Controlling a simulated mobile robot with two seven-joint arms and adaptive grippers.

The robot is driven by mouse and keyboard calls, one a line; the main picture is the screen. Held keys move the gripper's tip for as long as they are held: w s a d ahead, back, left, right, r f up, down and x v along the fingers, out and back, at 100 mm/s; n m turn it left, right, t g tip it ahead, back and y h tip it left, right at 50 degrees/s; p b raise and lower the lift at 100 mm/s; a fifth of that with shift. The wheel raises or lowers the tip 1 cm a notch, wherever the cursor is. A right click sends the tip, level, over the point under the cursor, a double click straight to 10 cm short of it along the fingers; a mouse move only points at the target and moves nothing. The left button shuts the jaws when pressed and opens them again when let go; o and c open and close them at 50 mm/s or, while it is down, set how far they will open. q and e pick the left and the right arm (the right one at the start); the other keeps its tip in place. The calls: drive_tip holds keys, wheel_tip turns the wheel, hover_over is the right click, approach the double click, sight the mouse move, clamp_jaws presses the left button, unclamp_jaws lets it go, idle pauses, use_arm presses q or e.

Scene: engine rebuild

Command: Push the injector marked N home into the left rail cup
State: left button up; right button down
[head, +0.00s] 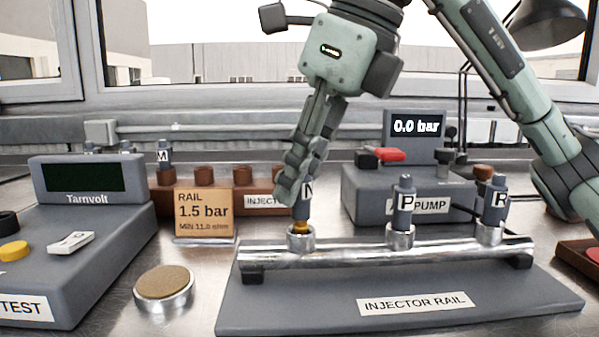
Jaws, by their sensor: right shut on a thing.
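The injector marked N (306,208) is upright at the left rail cup (301,240) of the injector rail (385,252). Its yellowish lower end shows at the cup's mouth; how deep it sits I cannot tell. My right gripper (297,185) points down and is shut on this injector, hiding its upper part. Injector P (404,205) stands in the middle cup and injector R (494,205) in the right cup. My left gripper is not in view.
A sign reading 1.5 bar (204,213) stands left of the rail. The Tarnvolt tester (85,225) is at far left, a round padded dish (163,289) beside it. The pump (365,192), reading 0.0 bar, stands behind the rail. Injector M (164,165) is in the back rack.

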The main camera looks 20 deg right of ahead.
drive_tip(key=shift+f+b, duration=0.3)
drive_tip(key=shift+f, duration=0.15)
idle(0.6)
drive_tip(key=c, duration=1.3)
unclamp_jaws()
